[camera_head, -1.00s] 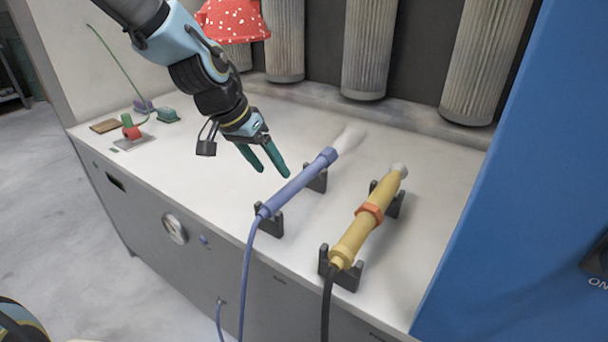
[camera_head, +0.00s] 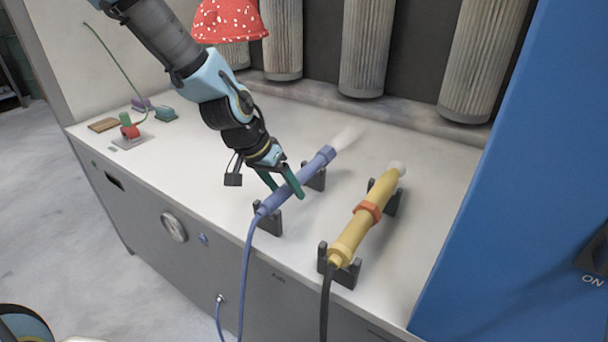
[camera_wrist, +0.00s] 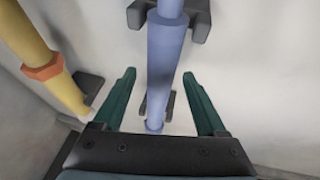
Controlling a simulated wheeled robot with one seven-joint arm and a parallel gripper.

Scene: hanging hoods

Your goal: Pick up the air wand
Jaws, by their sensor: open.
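A blue wand (camera_head: 273,203) with a blue hose, which I take to be the air wand, rests tilted across two dark cradles on the bench. A pale plume shows at its far tip. My gripper (camera_head: 285,187) is open over the wand's middle, with a green finger on each side of it in the head view. In the wrist view, the blue wand (camera_wrist: 168,50) runs between the two open fingers (camera_wrist: 159,76), nearer the right one. I see no clear contact, and the height above the wand is hard to tell.
A yellow wand (camera_head: 349,240) with an orange collar and black hose rests in cradles to the right. A blue panel (camera_head: 500,200) stands at far right. A red spotted hood (camera_head: 230,22) and grey pleated cylinders (camera_head: 369,45) hang behind. Small items (camera_head: 130,130) lie at the bench's left.

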